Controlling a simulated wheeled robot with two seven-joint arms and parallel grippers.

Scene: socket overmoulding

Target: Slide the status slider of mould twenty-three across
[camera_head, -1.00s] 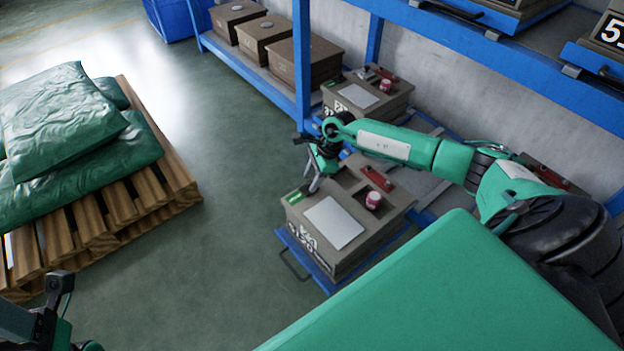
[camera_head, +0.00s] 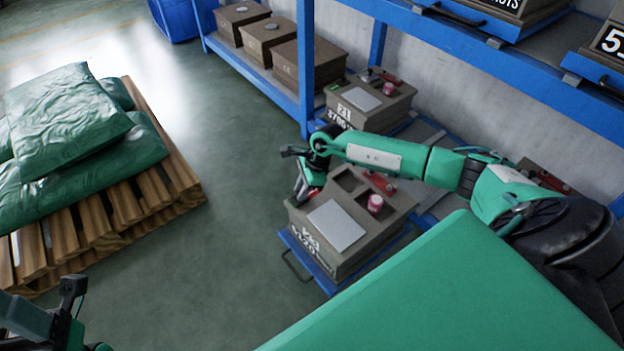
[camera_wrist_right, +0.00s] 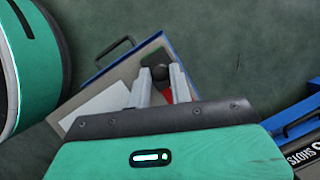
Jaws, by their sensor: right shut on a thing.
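A grey-brown mould (camera_head: 378,238) sits on a pulled-out blue tray (camera_head: 297,246) below the middle of the head view. A pale plate (camera_head: 337,224) lies on its top, and its front number is hard to read. My right gripper (camera_head: 303,190) is at the mould's far left corner. In the right wrist view its fingers are shut on a black slider knob (camera_wrist_right: 160,73), with a red strip (camera_wrist_right: 168,95) showing beside it. The gripper hides most of the slider in the head view. My left gripper (camera_head: 70,300) is at the lower left, away from the mould, its jaws unclear.
Another mould (camera_head: 372,110) stands behind on the blue rack (camera_head: 306,60). A pallet (camera_head: 120,205) with green sacks stands left. Floor between is clear.

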